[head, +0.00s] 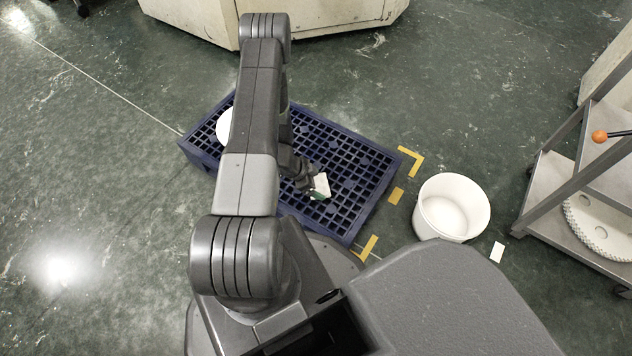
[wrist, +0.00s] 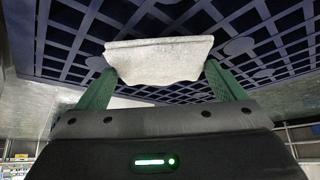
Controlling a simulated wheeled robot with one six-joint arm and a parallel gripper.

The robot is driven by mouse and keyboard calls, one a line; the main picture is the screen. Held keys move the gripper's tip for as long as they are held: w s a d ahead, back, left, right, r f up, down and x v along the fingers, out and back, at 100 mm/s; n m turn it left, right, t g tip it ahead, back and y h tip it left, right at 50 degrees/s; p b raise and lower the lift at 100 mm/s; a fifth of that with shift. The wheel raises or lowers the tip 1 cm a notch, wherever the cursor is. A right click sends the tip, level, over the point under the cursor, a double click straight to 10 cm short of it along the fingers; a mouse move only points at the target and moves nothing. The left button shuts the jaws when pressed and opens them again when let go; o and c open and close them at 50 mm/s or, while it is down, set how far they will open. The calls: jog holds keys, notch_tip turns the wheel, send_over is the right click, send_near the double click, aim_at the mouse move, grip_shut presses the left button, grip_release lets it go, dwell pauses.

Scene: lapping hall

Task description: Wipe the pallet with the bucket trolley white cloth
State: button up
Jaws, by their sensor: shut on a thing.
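The pallet (head: 352,158) is a dark blue grid lying on the floor in the head view; its grid also fills the upper part of the wrist view (wrist: 75,45). My gripper (head: 312,188) is over the pallet's right half. It is shut on a white cloth (wrist: 160,60), which spans between the green fingertips in the wrist view. The cloth (head: 321,184) shows as a small pale patch in the head view. I cannot tell whether it touches the pallet. My arm hides the pallet's middle.
A white round thing (head: 224,126) lies on the pallet's left part, partly behind my arm. An empty white bucket (head: 450,207) stands right of the pallet. Yellow floor marks (head: 411,161) edge the pallet's right side. A grey trolley (head: 577,222) stands at far right. Floor on the left is clear.

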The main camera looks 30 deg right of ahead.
aim_at(321, 176)
jog(key=shift+f+b, duration=0.65)
jog(key=shift+f, duration=0.25)
jog(key=shift+w+d+r, duration=0.1)
jog(key=shift+w+d, duration=0.35)
jog(key=shift+d, duration=0.4)
jog(key=shift+w+d+r, duration=0.1)
jog(key=shift+w+d, duration=0.35)
jog(key=shift+d, duration=0.4)
jog(key=shift+f+b, duration=0.2)
jog(key=shift+b, duration=0.15)
jog(key=shift+s+a+f+b, duration=0.15)
jog(key=shift+s+a, duration=0.2)
jog(key=shift+a, duration=0.25)
jog(key=shift+s+a+b, duration=0.1)
jog(key=shift+s+a, duration=0.25)
jog(key=shift+a, duration=0.3)
jog(key=shift+s+a+f+b, duration=0.15)
jog(key=shift+s+a, duration=0.2)
jog(key=shift+a, duration=0.25)
jog(key=shift+r, duration=0.1)
jog(key=shift+w+d+r+p, duration=0.1)
jog(key=shift+r+p, duration=2.05)
jog(key=shift+r, duration=0.9)
jog(key=shift+r, duration=0.1)
